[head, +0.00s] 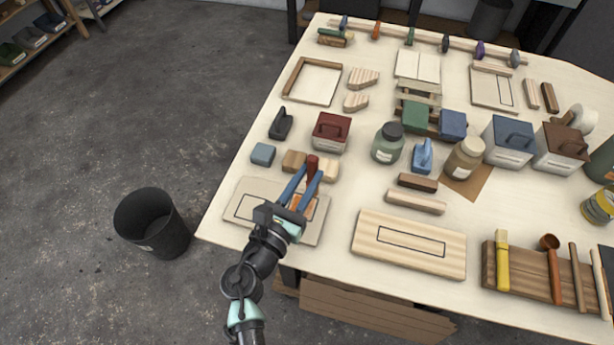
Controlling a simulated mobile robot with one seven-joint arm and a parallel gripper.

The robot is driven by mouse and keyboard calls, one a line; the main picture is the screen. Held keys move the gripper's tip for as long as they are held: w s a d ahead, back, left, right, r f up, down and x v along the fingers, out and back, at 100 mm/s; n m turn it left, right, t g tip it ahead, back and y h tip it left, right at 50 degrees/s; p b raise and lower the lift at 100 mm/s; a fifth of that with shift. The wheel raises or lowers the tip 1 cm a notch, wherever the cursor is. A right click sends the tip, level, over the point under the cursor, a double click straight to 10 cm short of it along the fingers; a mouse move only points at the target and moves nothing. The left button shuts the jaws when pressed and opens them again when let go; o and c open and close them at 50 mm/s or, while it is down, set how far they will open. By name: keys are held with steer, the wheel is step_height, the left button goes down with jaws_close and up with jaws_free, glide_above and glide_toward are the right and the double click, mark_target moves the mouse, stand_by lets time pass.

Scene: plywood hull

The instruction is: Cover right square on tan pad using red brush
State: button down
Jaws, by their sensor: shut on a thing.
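The tan pad (228,217) lies at the near left corner of the table. An outlined square (245,207) shows on its left half and looks bare. On its right half an orange-brown patch (322,208) shows beside and between my fingers; I cannot tell whether it is paint. My gripper (309,177) reaches over the pad's right half, its blue fingers shut on the red brush (312,163). The brush's red handle stands up above the fingertips. Its lower end is hidden, so I cannot tell whether it touches the pad. My gripper hides part of the right square.
Wood blocks (293,160) and a blue block (263,153) sit just behind the pad. A dark red box (331,131) stands farther back. A plywood board with an outlined rectangle (409,266) lies to the right. A black bin (152,222) stands on the floor left.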

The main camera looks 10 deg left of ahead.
steer(key=shift+f+b, duration=0.5)
steer(key=shift+f, duration=0.15)
stand_by(0.4)
steer(key=shift+s, duration=0.15)
steer(key=shift+d+p+v, duration=0.15)
steer(key=shift+p+v, duration=0.15)
steer(key=shift+v, duration=0.75)
steer(key=shift+d+p+v, duration=0.2)
steer(key=shift+p+v, duration=0.1)
steer(key=shift+v, duration=0.8)
steer(key=shift+s, duration=0.15)
steer(key=shift+d+p+v, duration=0.2)
steer(key=shift+p+v, duration=0.1)
steer(key=shift+v, duration=0.65)
steer(key=shift+f, duration=0.1)
steer(key=shift+a+x, duration=0.1)
steer(key=shift+x, duration=0.65)
steer(key=shift+a+x, duration=0.15)
steer(key=shift+x, duration=0.6)
steer(key=shift+b+x, duration=0.35)
steer(key=shift+x, duration=0.5)
